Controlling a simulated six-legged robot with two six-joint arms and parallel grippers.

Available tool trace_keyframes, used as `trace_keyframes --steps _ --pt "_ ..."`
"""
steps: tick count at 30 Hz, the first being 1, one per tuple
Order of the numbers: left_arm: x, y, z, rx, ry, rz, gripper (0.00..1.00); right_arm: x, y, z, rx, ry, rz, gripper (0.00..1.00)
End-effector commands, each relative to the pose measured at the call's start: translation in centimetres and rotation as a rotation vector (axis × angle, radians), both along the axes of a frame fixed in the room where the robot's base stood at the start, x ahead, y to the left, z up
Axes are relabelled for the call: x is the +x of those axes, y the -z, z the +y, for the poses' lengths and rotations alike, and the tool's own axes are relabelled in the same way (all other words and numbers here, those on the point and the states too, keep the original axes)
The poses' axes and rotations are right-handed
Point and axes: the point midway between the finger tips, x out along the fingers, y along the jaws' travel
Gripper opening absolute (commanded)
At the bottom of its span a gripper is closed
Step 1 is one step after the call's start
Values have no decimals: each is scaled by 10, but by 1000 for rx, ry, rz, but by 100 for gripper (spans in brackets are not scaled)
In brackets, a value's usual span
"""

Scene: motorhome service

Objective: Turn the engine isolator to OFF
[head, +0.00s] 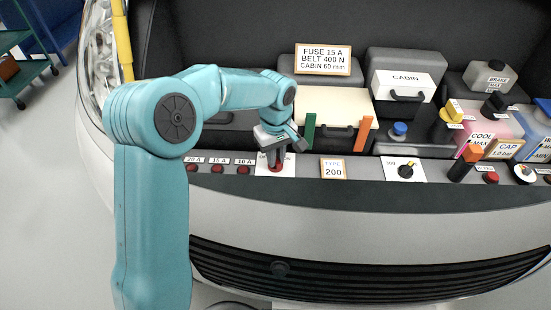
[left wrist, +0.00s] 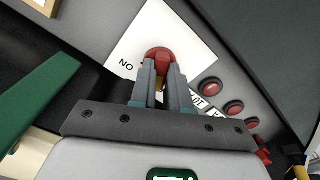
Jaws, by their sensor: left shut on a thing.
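The engine isolator is a red knob (head: 275,167) on a white plate (head: 262,171) on the grey front panel. My left gripper (head: 276,160) comes down on it from above, and its fingers hide most of the knob in the head view. In the left wrist view the red knob (left wrist: 159,53) sits between the tips of my left gripper (left wrist: 160,72), which is shut on it. The white plate (left wrist: 185,40) shows the word ON, upside down, left of the knob. The plate's other lettering is partly hidden by the gripper, and the knob's pointing direction is unclear. My right gripper is not in view.
Red buttons (head: 218,169) labelled 20 A, 15 A and 10 A lie left of the plate. A TYPE 200 card (head: 333,169) and a black rotary knob (head: 406,171) lie to its right. A cream case (head: 335,108) with green (head: 310,130) and orange (head: 360,133) uprights stands behind.

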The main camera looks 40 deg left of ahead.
Motion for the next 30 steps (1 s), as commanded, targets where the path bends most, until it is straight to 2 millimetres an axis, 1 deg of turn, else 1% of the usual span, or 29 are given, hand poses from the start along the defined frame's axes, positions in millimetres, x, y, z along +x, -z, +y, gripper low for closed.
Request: trace_keyframes --steps 1,6,13,19,30 --pt "1 0 1 3 -34 -7 0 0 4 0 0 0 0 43" --pt "1 0 1 3 -143 -8 0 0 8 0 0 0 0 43" --pt "1 -1 2 3 -236 -7 0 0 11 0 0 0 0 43" --pt "1 -2 2 3 -270 -7 0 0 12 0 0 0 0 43" --pt "1 -2 2 3 -277 -7 0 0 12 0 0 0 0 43"
